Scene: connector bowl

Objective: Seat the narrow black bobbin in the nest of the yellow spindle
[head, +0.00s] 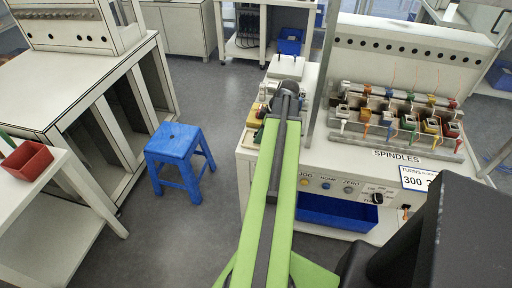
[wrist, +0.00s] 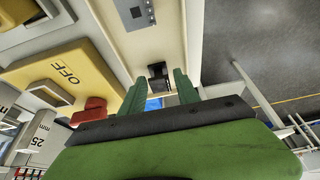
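The yellow spindle, as far as its small size shows, is one of the coloured units in the rack at the right of the head view; a yellow part (head: 431,100) shows in its back row. My gripper (wrist: 160,84) shows in the wrist view with two green fingers spread apart. A small dark block (wrist: 158,72) appears between or beyond the fingertips, with gaps at its sides; I cannot tell if it is the narrow black bobbin. In the head view my green arm reaches over the bench's left part and hides most of the gripper.
The white bench (head: 318,160) carries the spindle rack (head: 400,143) and a front panel with knobs. A blue bin (head: 337,212) sits below. A blue stool (head: 172,139) stands left on open floor.

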